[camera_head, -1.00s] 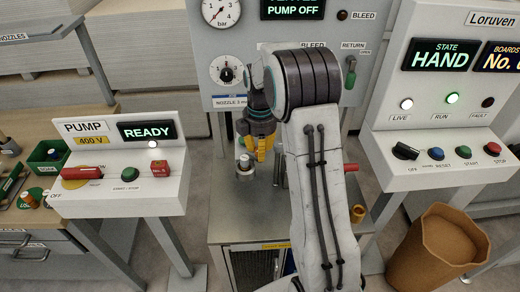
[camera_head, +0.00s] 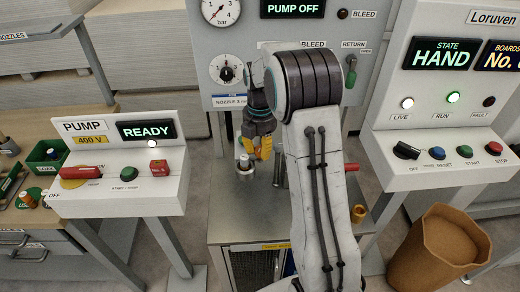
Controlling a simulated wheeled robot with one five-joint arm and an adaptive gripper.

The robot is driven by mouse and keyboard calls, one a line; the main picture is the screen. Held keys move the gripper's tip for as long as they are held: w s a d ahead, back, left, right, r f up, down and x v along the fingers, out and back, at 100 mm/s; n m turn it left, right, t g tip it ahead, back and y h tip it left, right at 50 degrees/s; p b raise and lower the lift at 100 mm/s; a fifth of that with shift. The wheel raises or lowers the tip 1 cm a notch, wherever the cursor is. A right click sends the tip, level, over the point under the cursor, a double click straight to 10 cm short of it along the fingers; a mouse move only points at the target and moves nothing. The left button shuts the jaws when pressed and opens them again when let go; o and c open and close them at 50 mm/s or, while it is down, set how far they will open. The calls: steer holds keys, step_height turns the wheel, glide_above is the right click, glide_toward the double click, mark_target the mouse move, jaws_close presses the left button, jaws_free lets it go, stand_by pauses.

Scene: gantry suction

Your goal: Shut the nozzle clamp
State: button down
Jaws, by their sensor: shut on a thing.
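My gripper (camera_head: 261,148), with yellow-orange fingers, hangs over the metal bench (camera_head: 235,222) in front of the gauge panel. Its fingers are drawn together on something small that I cannot make out. A short silvery cylindrical fitting (camera_head: 244,164) stands upright on the bench just left of the fingertips. The nozzle clamp cannot be told apart clearly; my arm and gripper cover that part of the bench. A red handle (camera_head: 351,167) sticks out to the right from behind my arm, and what it belongs to is hidden.
The gauge panel (camera_head: 275,45) behind reads "PUMP OFF". A pump box (camera_head: 120,195) reading "READY" stands at left. A control console (camera_head: 440,160) reading "HAND" stands at right. A brown bin (camera_head: 437,250) is on the floor at right. A small brass piece (camera_head: 358,213) lies on the bench's right edge.

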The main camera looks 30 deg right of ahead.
mark_target(260, 149)
steer(key=shift+s+f+n, duration=0.1)
steer(key=shift+f+n, duration=0.05)
steer(key=shift+n, duration=0.35)
steer(key=c, duration=0.9)
jaws_free()
step_height(260, 149, up, 12)
steer(key=shift+o, duration=0.3)
